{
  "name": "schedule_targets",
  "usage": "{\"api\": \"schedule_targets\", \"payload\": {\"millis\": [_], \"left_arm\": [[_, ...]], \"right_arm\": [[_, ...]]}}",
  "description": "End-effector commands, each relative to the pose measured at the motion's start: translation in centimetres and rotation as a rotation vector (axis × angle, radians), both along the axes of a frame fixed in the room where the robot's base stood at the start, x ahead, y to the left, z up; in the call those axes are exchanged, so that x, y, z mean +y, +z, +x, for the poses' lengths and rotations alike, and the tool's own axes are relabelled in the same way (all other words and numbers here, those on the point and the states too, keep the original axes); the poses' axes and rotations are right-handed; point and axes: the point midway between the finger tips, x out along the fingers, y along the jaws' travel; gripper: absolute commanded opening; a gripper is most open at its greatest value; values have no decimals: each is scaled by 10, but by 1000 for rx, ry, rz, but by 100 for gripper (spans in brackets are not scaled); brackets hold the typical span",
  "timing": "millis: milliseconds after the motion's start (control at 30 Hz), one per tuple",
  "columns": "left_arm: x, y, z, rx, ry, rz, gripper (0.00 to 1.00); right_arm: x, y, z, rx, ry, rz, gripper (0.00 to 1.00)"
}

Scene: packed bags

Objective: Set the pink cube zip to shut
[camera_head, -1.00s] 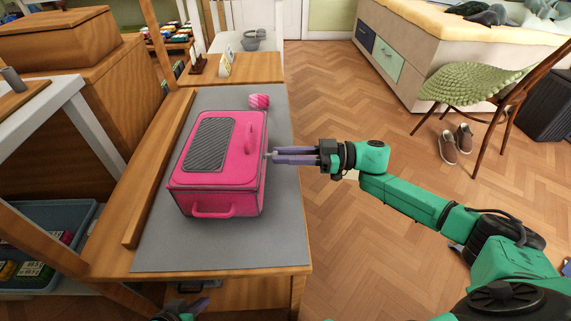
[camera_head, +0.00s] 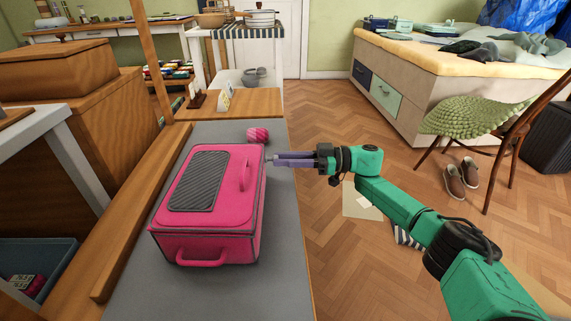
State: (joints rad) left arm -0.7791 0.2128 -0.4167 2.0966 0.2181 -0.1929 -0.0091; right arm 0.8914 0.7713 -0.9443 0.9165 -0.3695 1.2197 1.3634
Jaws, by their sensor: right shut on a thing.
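The pink cube (camera_head: 220,215) is a boxy bag lying on the grey mat (camera_head: 280,280). Its top has a dark ribbed panel and a pink handle, and another handle is on the near side. The lid lies flat, and a dark seam runs below its near edge. My right gripper (camera_head: 272,159) is at the bag's right side, close to the far right corner. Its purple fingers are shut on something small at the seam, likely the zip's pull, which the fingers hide. I cannot tell how much of the zip is closed. My left gripper is out of view.
A pink striped ball (camera_head: 258,135) sits on the mat just beyond the bag's far right corner. A wooden rail (camera_head: 142,220) runs along the table's left side. Open floor lies right of the table; a chair (camera_head: 505,120) stands farther right.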

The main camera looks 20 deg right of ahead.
Motion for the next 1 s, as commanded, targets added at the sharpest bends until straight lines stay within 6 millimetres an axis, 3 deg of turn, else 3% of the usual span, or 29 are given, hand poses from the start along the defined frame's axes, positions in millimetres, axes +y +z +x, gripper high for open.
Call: {"api": "schedule_targets", "payload": {"millis": [200, 233, 300, 600, 733, 867, 1000], "left_arm": [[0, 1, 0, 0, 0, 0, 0], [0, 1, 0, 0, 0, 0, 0], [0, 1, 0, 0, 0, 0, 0], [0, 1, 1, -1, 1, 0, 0], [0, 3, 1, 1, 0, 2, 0], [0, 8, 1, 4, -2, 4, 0], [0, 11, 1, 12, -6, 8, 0]], "right_arm": [[-1, 0, 1, 0, -4, -1, 0], [-1, 0, 1, 0, -4, -1, 31], [-1, 0, 0, 0, -4, 0, 56], [-1, 0, 0, 0, -2, 0, 56], [-10, 1, -2, 1, -3, -1, 56], [-34, 1, -10, 2, -7, -3, 56], [-72, 1, -22, 2, -8, -2, 56]]}}
